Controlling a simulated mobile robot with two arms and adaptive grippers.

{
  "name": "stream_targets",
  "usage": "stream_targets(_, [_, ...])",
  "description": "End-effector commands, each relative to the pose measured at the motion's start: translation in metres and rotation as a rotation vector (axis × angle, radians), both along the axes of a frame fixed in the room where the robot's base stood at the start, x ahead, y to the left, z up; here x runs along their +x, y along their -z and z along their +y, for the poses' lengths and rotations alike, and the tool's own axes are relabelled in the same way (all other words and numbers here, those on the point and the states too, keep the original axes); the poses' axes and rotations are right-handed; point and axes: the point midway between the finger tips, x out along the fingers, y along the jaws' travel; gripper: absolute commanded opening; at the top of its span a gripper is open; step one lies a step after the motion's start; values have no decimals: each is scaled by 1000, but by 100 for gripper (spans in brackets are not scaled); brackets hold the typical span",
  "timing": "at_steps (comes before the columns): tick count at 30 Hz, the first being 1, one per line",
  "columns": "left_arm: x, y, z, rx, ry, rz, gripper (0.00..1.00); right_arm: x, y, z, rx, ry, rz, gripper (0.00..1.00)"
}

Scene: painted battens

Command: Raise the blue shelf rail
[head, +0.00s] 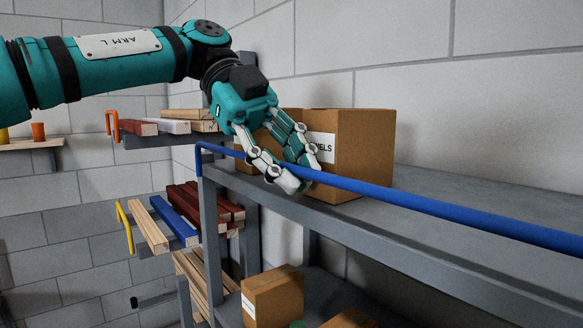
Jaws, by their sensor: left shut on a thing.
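The blue shelf rail (430,206) is a long round bar along the front edge of the grey shelf (440,262). It runs from a bent end at the shelf's left post to the right edge of the picture. The bar sits above the shelf's front edge there. My left gripper (296,184) reaches down from the upper left and is shut on the rail near its left part. Its fingers hide a short stretch of the bar. My right gripper does not show.
A cardboard box (362,150) with a partly hidden label stands on the shelf just behind my left gripper. Another box (272,296) sits on the level below. At left, racks hold painted battens (174,220) and orange (112,124) and yellow (124,228) rails. The shelf's right part is clear.

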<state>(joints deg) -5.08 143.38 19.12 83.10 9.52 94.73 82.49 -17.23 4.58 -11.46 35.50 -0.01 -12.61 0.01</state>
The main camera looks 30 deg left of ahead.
Motion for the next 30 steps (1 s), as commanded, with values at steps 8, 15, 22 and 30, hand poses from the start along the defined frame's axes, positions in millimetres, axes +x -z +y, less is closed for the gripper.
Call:
stream_targets(8, [0, -2, 0, -4, 0, -5, 34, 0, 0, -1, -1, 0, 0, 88])
stream_targets(15, [0, -2, 0, -3, -1, -4, 34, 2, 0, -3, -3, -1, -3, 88])
stream_targets(22, [3, -19, 19, -4, -4, -6, 34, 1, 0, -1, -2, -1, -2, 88])
stream_targets(30, [6, -47, 48, -3, -2, -5, 34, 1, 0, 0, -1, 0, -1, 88])
